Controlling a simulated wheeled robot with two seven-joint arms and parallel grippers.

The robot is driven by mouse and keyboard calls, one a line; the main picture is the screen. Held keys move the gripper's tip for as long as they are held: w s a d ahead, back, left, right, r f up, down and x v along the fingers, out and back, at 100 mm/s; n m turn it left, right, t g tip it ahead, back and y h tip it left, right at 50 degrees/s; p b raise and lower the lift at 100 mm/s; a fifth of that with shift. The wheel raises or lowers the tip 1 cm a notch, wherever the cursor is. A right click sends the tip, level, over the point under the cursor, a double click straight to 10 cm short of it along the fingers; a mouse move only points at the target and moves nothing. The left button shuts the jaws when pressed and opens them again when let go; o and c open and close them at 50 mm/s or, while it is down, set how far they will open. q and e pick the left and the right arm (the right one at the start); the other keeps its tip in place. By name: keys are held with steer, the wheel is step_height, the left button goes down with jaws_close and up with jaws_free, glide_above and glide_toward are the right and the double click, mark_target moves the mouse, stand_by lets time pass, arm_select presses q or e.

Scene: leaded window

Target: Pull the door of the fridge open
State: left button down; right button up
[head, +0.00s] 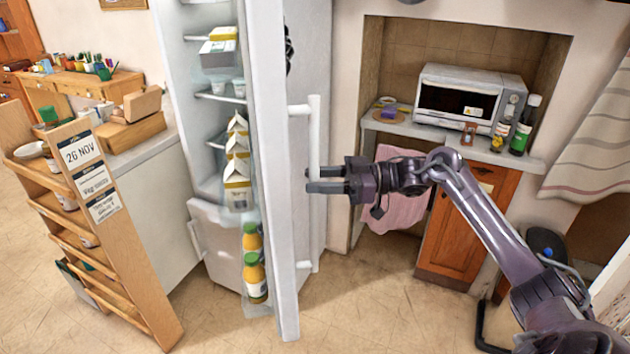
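The white fridge (205,130) stands left of centre with its door (283,215) swung open towards me, so the shelves inside show. A long white vertical handle (314,240) runs down the door's outer face. My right gripper (310,180) comes in from the right at the middle of the handle. Its two dark fingers lie one above the other with a gap between them, across the handle bar. I cannot tell whether they touch the bar. My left gripper is not in view.
Cartons (237,165) and yellow bottles (254,272) stand inside the fridge. A wooden rack (120,260) and a white counter (160,190) are at the left. A microwave (468,95) sits in an alcove at the right. Tiled floor (350,310) is clear right of the door.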

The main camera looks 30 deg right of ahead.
steer(key=b+v, duration=0.2)
steer(key=v, duration=0.5)
stand_by(0.3)
